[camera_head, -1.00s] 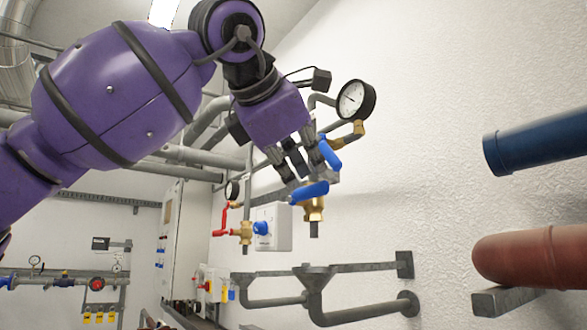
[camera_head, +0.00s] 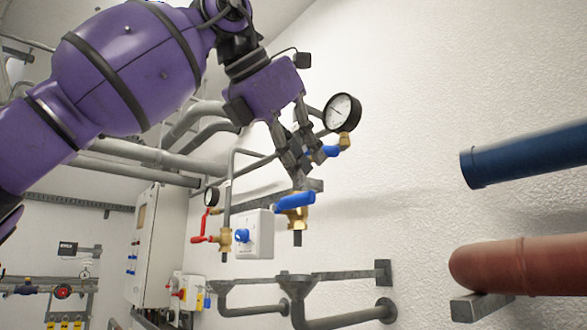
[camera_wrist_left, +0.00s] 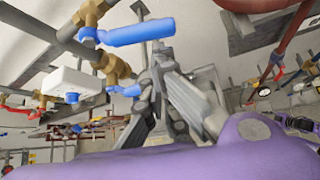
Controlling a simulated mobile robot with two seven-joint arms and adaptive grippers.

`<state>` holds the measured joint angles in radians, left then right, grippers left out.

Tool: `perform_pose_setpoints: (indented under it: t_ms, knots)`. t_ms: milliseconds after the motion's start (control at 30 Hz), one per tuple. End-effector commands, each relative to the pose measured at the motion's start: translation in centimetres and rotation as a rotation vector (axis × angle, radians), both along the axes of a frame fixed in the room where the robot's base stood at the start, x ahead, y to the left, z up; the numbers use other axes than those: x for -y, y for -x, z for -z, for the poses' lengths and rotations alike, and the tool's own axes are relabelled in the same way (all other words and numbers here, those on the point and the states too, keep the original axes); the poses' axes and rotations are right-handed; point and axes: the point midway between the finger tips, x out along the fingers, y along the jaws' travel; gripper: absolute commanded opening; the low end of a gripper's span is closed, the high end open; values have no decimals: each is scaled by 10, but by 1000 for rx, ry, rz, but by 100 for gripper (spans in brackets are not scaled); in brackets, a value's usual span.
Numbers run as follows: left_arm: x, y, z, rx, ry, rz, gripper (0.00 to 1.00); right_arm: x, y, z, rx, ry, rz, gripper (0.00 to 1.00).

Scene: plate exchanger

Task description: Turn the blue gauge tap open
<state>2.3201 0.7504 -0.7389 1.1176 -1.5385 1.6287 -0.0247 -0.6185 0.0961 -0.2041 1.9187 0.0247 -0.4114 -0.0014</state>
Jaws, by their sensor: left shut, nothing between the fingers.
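The blue gauge tap (camera_head: 331,151) is beside a brass elbow under the round pressure gauge (camera_head: 342,112), on the right wall. My left gripper (camera_head: 305,176) is shut and empty, its fingers pointing down just left of the tap and partly covering it; I cannot tell whether they touch it. Another blue lever (camera_head: 296,200) on a brass valve is just below the fingertips. In the left wrist view, a long blue handle (camera_wrist_left: 140,32) is close to my fingers; I cannot tell which tap it belongs to. My right gripper is not in view.
A red-handled valve (camera_head: 224,238) and a white box (camera_head: 258,234) with a blue knob are lower left. A blue pipe (camera_head: 520,158) and a red pipe (camera_head: 515,268) stick in from the right. Grey brackets (camera_head: 335,276) are below. The wall between is bare.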

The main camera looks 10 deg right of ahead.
Motion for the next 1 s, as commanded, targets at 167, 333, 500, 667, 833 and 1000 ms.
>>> perform_pose_setpoints:
  t_ms: [167, 333, 500, 667, 833, 1000]
  knots:
    - [6, 6, -9, -117, 82, 4, 0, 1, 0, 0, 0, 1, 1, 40]
    - [8, 9, -15, -202, 139, 4, 0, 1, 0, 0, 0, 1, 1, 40]
    - [9, 11, -19, -196, 135, 3, 0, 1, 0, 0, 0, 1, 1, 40]
    - [10, 12, -21, -196, 135, 4, 0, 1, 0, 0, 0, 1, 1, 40]
    - [10, 13, -22, -194, 135, 5, 0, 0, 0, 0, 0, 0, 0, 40]
    - [10, 13, -22, -195, 134, 4, 0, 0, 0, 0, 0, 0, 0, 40]
